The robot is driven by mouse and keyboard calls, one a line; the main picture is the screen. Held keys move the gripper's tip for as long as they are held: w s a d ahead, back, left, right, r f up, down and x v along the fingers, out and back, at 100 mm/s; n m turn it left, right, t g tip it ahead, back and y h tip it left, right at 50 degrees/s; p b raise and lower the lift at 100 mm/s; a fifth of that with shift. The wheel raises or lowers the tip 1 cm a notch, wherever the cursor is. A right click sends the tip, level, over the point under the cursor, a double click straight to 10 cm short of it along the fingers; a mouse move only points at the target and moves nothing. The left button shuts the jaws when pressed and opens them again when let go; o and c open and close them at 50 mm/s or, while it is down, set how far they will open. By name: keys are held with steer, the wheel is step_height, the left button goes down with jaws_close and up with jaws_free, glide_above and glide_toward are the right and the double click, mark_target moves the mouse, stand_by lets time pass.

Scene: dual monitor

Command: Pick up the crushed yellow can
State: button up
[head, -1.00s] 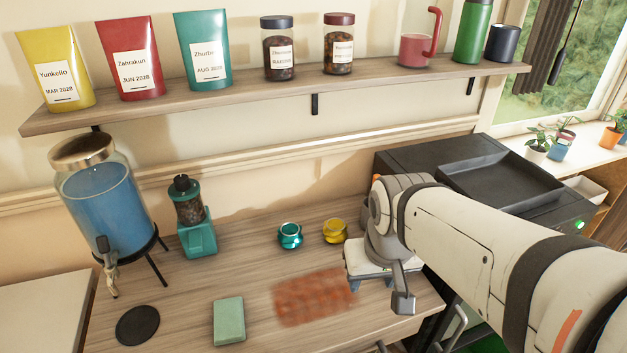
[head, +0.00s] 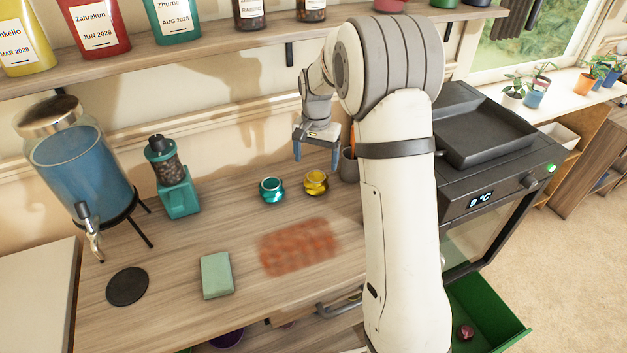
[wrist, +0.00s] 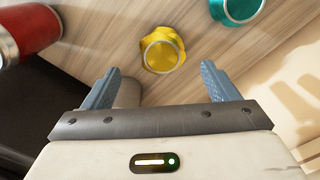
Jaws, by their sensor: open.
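The crushed yellow can (head: 315,183) stands on the wooden counter, right of a crushed teal can (head: 272,190). In the wrist view the yellow can (wrist: 162,50) lies ahead of and between my fingertips, with the teal can (wrist: 237,8) at the upper right edge. My gripper (head: 315,158) is open and empty, above the counter near the yellow can and apart from it. Its blue fingers (wrist: 158,78) are spread on either side in the wrist view.
A grey cup (head: 348,165) stands close right of the yellow can, partly behind my arm. A red cylinder (wrist: 25,32) shows in the wrist view. A reddish stain (head: 300,246) and a green sponge (head: 216,275) lie in front. The shelf (head: 225,52) overhangs behind.

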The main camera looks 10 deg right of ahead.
mark_target(317, 176)
steer(key=shift+w+f, duration=0.35)
steer(key=shift+f, duration=0.45)
step_height(317, 176, down, 7)
steer(key=shift+w+d+f+p, duration=0.1)
steer(key=shift+w+d+p, duration=0.05)
steer(key=shift+p, duration=0.25)
steer(key=c, duration=1.1)
